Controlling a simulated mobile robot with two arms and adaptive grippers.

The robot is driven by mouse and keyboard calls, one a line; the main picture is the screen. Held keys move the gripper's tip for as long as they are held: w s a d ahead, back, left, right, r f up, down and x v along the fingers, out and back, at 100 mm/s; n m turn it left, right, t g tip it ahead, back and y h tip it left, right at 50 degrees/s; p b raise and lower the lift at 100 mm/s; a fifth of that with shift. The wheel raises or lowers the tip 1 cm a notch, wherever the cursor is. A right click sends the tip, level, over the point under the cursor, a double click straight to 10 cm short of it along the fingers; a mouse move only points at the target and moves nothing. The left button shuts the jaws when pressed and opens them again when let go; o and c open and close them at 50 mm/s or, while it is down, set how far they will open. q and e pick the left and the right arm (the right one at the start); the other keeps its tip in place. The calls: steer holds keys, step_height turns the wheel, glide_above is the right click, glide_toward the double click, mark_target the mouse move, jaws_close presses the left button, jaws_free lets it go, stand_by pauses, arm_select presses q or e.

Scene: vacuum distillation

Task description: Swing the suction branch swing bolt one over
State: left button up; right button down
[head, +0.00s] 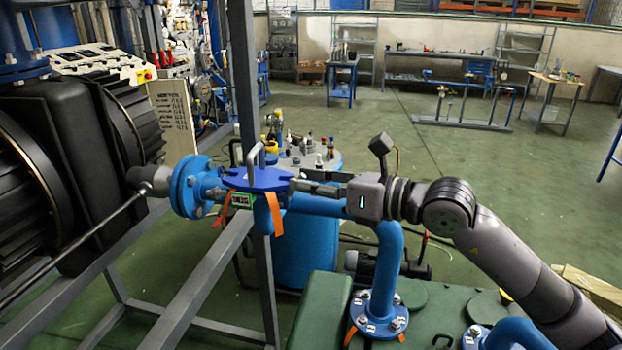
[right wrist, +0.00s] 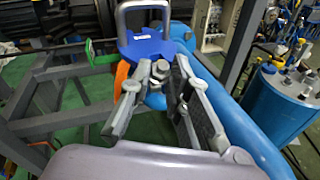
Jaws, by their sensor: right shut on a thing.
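The blue suction branch pipe (head: 318,204) meets a round blue flange (head: 185,187) at left. Between them is a blue plate (head: 257,180) with a grey loop handle, which also shows in the right wrist view (right wrist: 150,46). My right gripper (head: 300,186) reaches in from the right along the top of the pipe, at the plate's right edge. In the right wrist view its fingers (right wrist: 160,75) are closed around a small grey metal piece, the swing bolt (right wrist: 161,68). The fingers hide most of it, so its tilt cannot be told. My left gripper is not in view.
A grey upright post (head: 247,80) stands close behind the plate. Orange tags (head: 275,213) hang beside it. A large black motor (head: 75,150) stands at left. A blue vessel with a crowded top (head: 305,250) stands behind the pipe. Open green floor lies beyond at right.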

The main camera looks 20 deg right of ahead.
steer(key=c, duration=1.7)
jaws_free()
steer(key=shift+v, duration=6)
steer(key=shift+d, duration=0.1)
